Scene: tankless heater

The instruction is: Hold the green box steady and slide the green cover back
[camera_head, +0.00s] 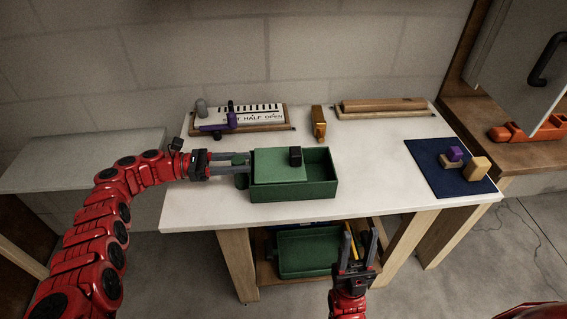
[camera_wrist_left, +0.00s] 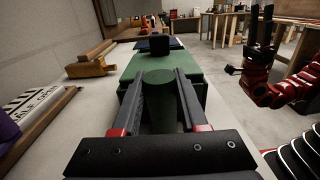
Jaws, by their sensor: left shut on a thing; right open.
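The green box (camera_head: 295,193) stands on the white table. The green cover (camera_head: 276,169) lies over the left part of the box, and the right part is open. A black knob (camera_head: 295,155) stands on the cover; it also shows in the left wrist view (camera_wrist_left: 160,44). My left gripper (camera_head: 240,163) is at the box's left end, its fingers shut on a round green handle (camera_wrist_left: 159,92) of the box. My right gripper (camera_head: 357,246) is open and empty, in front of the table and below its top.
Behind the box are a sign board (camera_head: 240,114), an orange block (camera_head: 318,122) and a wooden bar (camera_head: 383,106). A blue mat (camera_head: 440,173) with small blocks lies to the right. A green tray (camera_head: 302,252) sits on the lower shelf. The tabletop between box and mat is clear.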

